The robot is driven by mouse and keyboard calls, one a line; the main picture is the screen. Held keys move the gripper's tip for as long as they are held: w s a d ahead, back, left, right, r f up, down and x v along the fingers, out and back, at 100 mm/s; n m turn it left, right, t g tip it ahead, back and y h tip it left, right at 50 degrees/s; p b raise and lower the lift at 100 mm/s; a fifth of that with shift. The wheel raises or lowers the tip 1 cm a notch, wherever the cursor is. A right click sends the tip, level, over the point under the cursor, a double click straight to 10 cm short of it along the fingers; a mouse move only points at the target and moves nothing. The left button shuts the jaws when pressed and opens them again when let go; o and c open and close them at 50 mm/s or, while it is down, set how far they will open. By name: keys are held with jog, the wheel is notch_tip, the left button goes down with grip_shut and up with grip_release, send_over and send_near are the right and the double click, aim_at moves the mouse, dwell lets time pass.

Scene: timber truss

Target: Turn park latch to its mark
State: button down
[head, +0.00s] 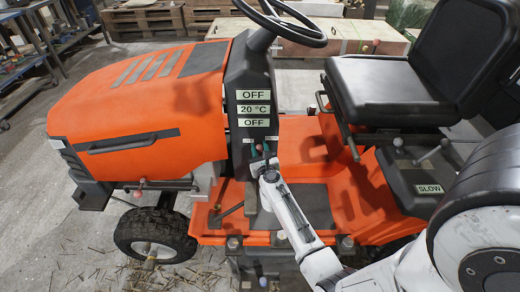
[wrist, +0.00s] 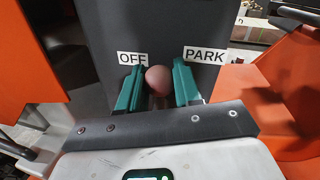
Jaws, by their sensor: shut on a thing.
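The park latch's round reddish-brown knob (wrist: 158,79) sits between the two green fingers of my gripper (wrist: 158,85) in the wrist view. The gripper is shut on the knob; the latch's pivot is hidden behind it. An OFF label (wrist: 132,58) is just up and left of the knob. The PARK label (wrist: 205,55) is up and right. The knob lies between the two labels, a little nearer OFF. In the head view my gripper (head: 262,152) is at the lower part of the dark dash column (head: 246,80), where the knob is hard to make out.
The orange mower hood (head: 140,100) is left of the column. The steering wheel (head: 280,22) is above it. The black seat (head: 390,90) and a lever panel with a SLOW label (head: 429,189) are on the right. A pedal lever (head: 226,214) stands low by the footplate.

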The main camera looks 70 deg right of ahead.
jog(key=shift+s+f+b, duration=0.1)
jog(key=shift+b, duration=0.2)
jog(key=shift+s+f+m+b, duration=0.15)
jog(key=shift+s+m+b, duration=0.05)
jog(key=shift+m+b, duration=0.45)
jog(key=s+m+h+b, duration=0.1)
jog(key=m+b, duration=0.3)
jog(key=s+d+f+m+b, duration=0.1)
jog(key=m+b, duration=0.2)
jog(key=b, duration=0.1)
jog(key=s+f+m+h+b, duration=0.1)
jog(key=m+b, duration=0.3)
jog(key=b, duration=0.1)
jog(key=shift+s+d+f+m+g+h, duration=0.2)
jog(key=shift+s+d+m+g+h, duration=0.1)
jog(key=shift+m, duration=0.05)
jog(key=c, duration=0.8)
grip_release()
jog(key=b+v, duration=0.2)
jog(key=v, duration=0.8)
jog(key=shift+s+a, duration=0.2)
jog(key=shift+a, duration=0.15)
